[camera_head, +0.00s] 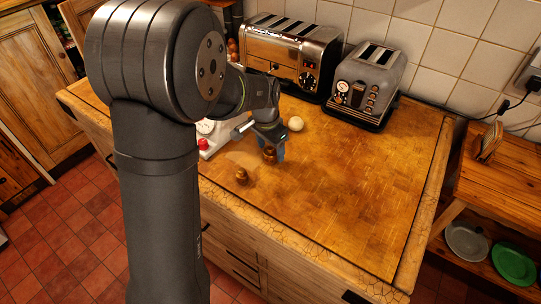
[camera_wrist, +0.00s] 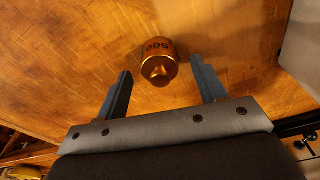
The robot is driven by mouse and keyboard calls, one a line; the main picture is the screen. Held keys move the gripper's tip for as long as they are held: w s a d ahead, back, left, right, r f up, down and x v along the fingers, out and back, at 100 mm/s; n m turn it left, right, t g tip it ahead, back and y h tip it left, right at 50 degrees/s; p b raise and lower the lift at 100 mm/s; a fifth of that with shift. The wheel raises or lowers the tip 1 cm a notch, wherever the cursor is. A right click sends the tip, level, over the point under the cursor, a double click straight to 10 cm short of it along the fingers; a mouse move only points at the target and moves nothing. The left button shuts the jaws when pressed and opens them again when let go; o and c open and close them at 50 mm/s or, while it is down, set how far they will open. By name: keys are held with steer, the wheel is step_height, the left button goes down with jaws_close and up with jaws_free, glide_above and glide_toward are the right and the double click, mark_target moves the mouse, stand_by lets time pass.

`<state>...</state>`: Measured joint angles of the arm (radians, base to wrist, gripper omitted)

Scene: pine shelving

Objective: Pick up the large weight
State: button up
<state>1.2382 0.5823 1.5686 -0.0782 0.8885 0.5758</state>
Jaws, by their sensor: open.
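A brass weight (camera_wrist: 158,64) with a knob and dark figures that look like "500" is on the wooden counter. In the wrist view it lies between the two fingers of my gripper (camera_wrist: 161,66), with a visible gap on each side. My gripper is open and not closed on it. In the head view my gripper (camera_head: 271,150) is low over the counter, and the weight (camera_head: 269,155) shows partly between the blue-grey fingers. A second brass weight (camera_head: 241,175) stands on the counter, nearer the front and to the left of my gripper.
A white scale (camera_head: 222,138) with a red part is left of my gripper, partly behind my arm. A pale round object (camera_head: 295,123) lies behind it. A chrome toaster (camera_head: 290,50) and a grey toaster (camera_head: 368,85) stand along the wall. The right counter (camera_head: 360,190) is clear.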

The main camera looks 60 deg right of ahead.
step_height(320, 180, down, 2)
steer(key=shift+d+f, duration=0.15)
jaws_close()
stand_by(0.3)
